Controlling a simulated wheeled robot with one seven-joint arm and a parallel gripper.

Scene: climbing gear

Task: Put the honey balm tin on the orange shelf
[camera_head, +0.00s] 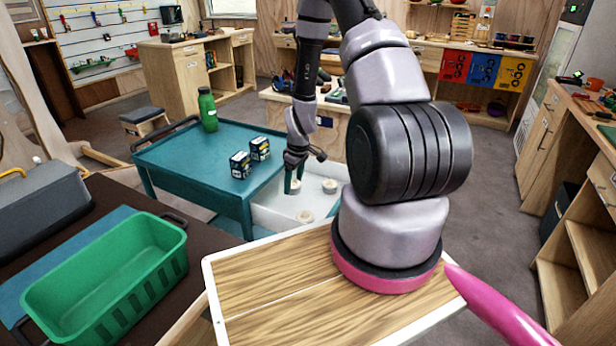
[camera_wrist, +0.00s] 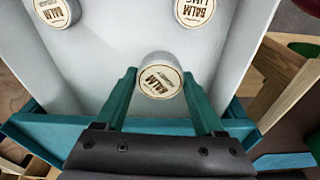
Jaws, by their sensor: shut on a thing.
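My gripper (camera_head: 293,186) reaches down into the white drawer (camera_head: 268,217) of the teal cart. In the wrist view, its teal fingers (camera_wrist: 160,82) are shut on a round balm tin (camera_wrist: 159,75) with a cream lid. The lid reads BALM, but its smaller word is too small for me to read, so I cannot confirm honey. Two similar tins lie ahead of it in the drawer, one at the upper left (camera_wrist: 56,12) and a lime one at the upper right (camera_wrist: 194,10). I cannot make out an orange shelf in either view.
The teal cart top (camera_head: 185,158) holds a green bottle (camera_head: 207,110) and two dark boxes (camera_head: 240,165). The drawer walls surround my gripper. A green basket (camera_head: 110,270) stands at the left. Wooden shelving (camera_head: 560,190) lines the right, with open grey floor before it.

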